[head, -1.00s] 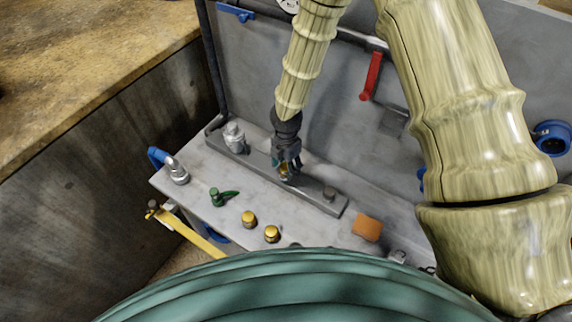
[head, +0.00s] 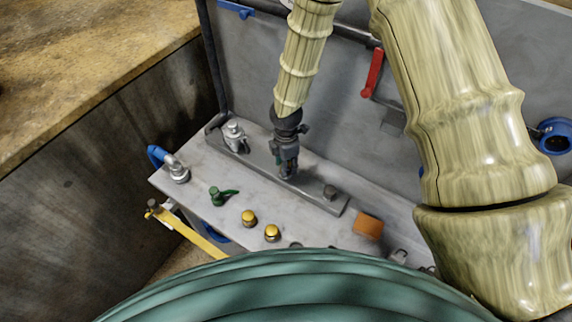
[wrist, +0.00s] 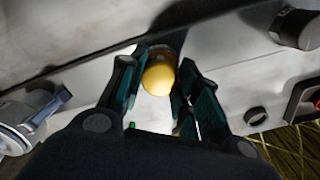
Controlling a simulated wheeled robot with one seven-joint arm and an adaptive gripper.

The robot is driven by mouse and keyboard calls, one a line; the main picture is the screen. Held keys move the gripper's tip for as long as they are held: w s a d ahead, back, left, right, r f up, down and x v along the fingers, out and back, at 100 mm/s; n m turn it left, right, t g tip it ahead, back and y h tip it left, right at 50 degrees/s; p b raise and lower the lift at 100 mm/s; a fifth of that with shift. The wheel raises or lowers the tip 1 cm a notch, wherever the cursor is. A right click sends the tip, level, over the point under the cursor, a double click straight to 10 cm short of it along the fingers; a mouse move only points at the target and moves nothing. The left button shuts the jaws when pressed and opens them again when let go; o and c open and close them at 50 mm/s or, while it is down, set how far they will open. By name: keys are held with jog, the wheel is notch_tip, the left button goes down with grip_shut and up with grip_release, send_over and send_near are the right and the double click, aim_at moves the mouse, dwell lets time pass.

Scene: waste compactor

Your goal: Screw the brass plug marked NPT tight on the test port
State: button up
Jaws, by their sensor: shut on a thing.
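My gripper (head: 287,167) points down at the grey manifold bar (head: 318,194). Its fingers are shut on a brass plug, whose round yellow end (wrist: 158,76) shows between them in the wrist view. The plug sits at the bar; whether it is seated cannot be told. The fingers hide it in the head view. The test port is hidden beneath the plug and fingers. Two more brass plugs, a left one (head: 249,217) and a right one (head: 271,233), stand on the ledge in front. No marking is legible on any plug.
On the bar are a silver fitting (head: 234,133) to the left and a grey stub (head: 330,192) to the right. A green-handled valve (head: 221,196), a blue-handled fitting (head: 176,170) and an orange block (head: 367,226) are on the ledge. A grey wall rises behind.

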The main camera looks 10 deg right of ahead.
jog(key=shift+m, duration=1)
jog(key=o, duration=1.2)
jog(key=shift+c, duration=0.4)
jog(key=shift+r+p, duration=0.55)
jog(key=shift+r, duration=2.95)
